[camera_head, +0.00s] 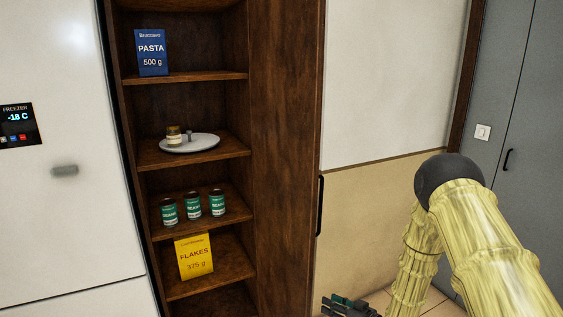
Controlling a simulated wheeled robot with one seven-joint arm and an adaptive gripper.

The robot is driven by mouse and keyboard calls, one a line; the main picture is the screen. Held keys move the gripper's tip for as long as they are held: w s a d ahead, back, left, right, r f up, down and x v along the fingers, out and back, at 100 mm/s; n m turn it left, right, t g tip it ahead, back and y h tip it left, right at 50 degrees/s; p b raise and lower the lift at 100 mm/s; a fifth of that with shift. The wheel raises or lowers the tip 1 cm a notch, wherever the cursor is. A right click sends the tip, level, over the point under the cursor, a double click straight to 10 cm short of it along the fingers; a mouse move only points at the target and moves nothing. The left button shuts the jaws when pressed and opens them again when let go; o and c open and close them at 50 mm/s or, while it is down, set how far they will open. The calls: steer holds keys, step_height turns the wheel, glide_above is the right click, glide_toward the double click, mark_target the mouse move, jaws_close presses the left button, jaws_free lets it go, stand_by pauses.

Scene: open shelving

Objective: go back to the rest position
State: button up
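My gripper (345,304) shows only in part at the bottom edge of the head view, right of the shelving. It is dark with green parts, and its fingers are too cut off to tell whether they are open or shut. My yellow arm (490,240) bends at a dark round joint on the right side. The gripper is apart from the shelf goods, in front of the cream lower panel.
The brown shelving (285,150) holds a blue pasta box (151,52), a grey round tray (200,143) with a small jar (173,136), green cans (193,206) and a yellow flakes box (194,257). A freezer (55,210) stands left. Grey doors (528,130) stand right.

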steer(key=s+d+f+m+g+h, duration=0.1)
steer(key=s+f+m+g+h, duration=0.15)
steer(key=s+f, duration=0.6)
steer(key=s+d+f+m+g+h, duration=0.15)
steer(key=s+f+h, duration=0.3)
steer(key=s, duration=0.75)
steer(key=s+d+f+g+h, duration=0.1)
steer(key=s+g, duration=0.2)
steer(key=s, duration=1.1)
steer(key=s+d+f+g+h, duration=0.1)
steer(key=s+g, duration=0.3)
steer(key=s, duration=1)
steer(key=shift+s+d+f+m+h, duration=0.15)
steer(key=shift+d+m+h, duration=0.25)
steer(key=shift+d, duration=0.3)
